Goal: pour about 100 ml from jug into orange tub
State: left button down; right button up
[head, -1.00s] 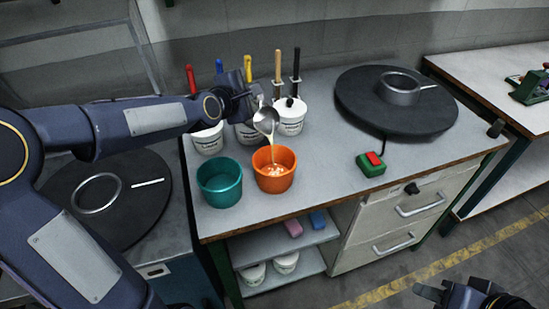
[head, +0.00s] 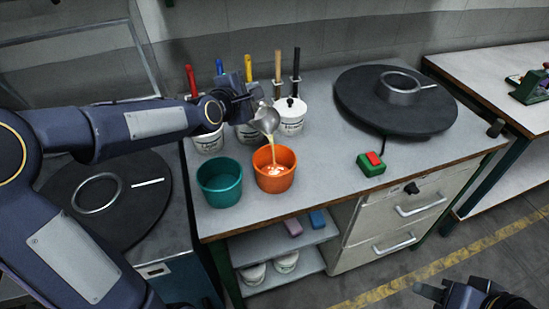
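A shiny metal jug (head: 265,120) is tipped steeply above the orange tub (head: 274,181). A thin pale stream runs from the jug's lip into the tub, where pale liquid shows at the bottom. My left gripper (head: 247,104) is at the jug's upper left and appears shut on it; the arm partly hides the fingers and grip. The orange tub stands upright near the bench's front edge. My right gripper (head: 450,291) is low at the right, in front of the bench, with its fingers apart and empty.
A teal tub (head: 219,188) stands just left of the orange one. White pots (head: 290,122) with coloured-handled brushes stand behind. A dark round plate (head: 396,120) with a metal ring and a red-green button box (head: 371,165) are to the right.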

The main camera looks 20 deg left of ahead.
pick_arm(q)
jog(key=shift+s+d+r+m+t, duration=0.3)
jog(key=shift+r, duration=0.05)
dwell(0.7)
jog(key=shift+s+d+f+b, duration=0.15)
jog(key=shift+f+b, duration=0.05)
jog(key=shift+b, duration=0.1)
jog(key=shift+s+d+f+t+b, duration=0.3)
jog(key=shift+s+b, duration=0.1)
jog(key=shift+b, duration=0.3)
